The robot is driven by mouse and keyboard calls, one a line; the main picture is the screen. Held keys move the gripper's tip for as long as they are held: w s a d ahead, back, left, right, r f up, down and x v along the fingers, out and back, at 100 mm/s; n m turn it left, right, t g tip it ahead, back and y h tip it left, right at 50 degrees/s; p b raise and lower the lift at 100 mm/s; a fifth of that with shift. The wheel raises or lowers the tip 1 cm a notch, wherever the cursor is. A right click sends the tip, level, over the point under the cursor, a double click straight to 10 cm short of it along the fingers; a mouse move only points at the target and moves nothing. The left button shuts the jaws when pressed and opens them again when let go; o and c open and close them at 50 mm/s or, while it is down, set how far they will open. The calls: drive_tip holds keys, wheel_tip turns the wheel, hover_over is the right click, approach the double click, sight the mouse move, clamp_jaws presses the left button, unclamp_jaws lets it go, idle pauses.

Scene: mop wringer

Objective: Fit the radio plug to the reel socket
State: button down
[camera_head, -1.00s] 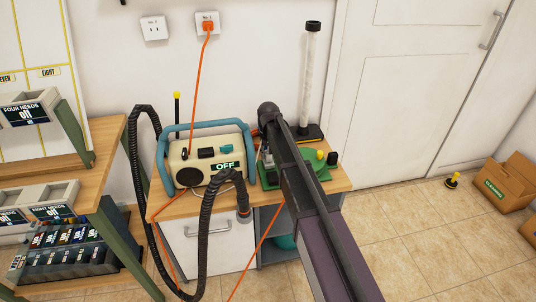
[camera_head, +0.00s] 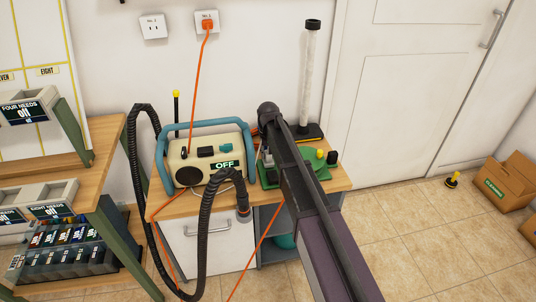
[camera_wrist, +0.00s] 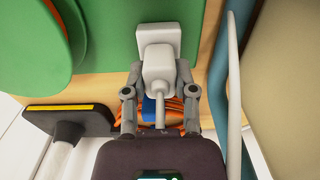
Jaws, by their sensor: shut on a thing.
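In the wrist view my gripper (camera_wrist: 160,92) is shut on a white plug (camera_wrist: 160,68), with its pale cord running back between the fingers. Just beyond the plug, and partly covered by it, is a whitish socket block (camera_wrist: 155,36) on the green reel (camera_wrist: 112,50). Plug and block overlap in the view; I cannot tell whether the plug is seated. In the head view the cream radio (camera_head: 208,155) with blue handles stands on the bench and reads OFF. The green reel base (camera_head: 318,172) is to its right, mostly behind my arm, which hides the gripper there.
A black hose (camera_head: 203,235) loops in front of the radio. An orange cord (camera_head: 199,80) runs from a wall outlet (camera_head: 207,22) down behind the radio. Coiled orange cable (camera_wrist: 185,110) lies near my fingers. A clear tube (camera_head: 310,80) stands behind.

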drive_tip(key=shift+f, duration=0.1)
drive_tip(key=shift+c, duration=1.7)
unclamp_jaws()
